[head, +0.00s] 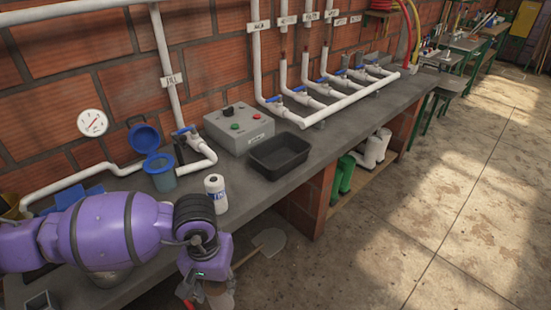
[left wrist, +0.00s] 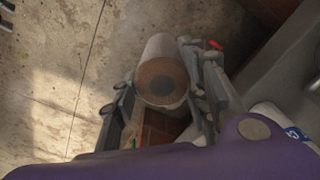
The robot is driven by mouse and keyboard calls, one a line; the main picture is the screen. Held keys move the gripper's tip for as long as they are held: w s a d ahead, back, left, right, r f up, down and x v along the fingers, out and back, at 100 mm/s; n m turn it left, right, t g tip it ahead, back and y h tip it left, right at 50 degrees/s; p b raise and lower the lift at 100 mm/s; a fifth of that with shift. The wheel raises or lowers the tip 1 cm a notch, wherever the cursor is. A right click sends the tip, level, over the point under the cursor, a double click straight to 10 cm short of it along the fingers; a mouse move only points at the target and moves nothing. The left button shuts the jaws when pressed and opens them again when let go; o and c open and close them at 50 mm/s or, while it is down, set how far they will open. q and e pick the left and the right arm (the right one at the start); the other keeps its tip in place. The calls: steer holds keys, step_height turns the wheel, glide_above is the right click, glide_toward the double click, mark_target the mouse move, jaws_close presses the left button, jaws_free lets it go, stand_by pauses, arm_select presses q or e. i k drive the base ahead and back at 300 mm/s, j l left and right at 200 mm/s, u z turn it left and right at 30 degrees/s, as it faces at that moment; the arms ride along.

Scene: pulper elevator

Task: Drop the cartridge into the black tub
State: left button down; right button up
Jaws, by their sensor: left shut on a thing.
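My left gripper (head: 205,296) hangs at the bottom of the head view, in front of the bench edge. In the left wrist view my left gripper (left wrist: 160,95) is shut on the cartridge (left wrist: 161,52), a pale cylinder with a brownish end and a dark round centre. In the head view only part of the cartridge (head: 222,299) shows below the wrist. The black tub (head: 284,171) sits on the bench, up and right of the gripper and well apart from it. No contents show in it.
A grey control box (head: 239,127) stands behind the tub. White pipes (head: 345,104) run along the wall.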

mark_target(274, 162)
steer(key=i+l+u, duration=0.1)
steer(key=l, duration=0.25)
steer(key=i+l+u, duration=0.1)
steer(key=i+l, duration=0.35)
steer(key=l, duration=0.2)
steer(key=i+l+u, duration=0.15)
steer(key=l, duration=0.2)
steer(key=i+l+u, duration=0.1)
steer(key=l, duration=0.3)
steer(key=i, duration=0.05)
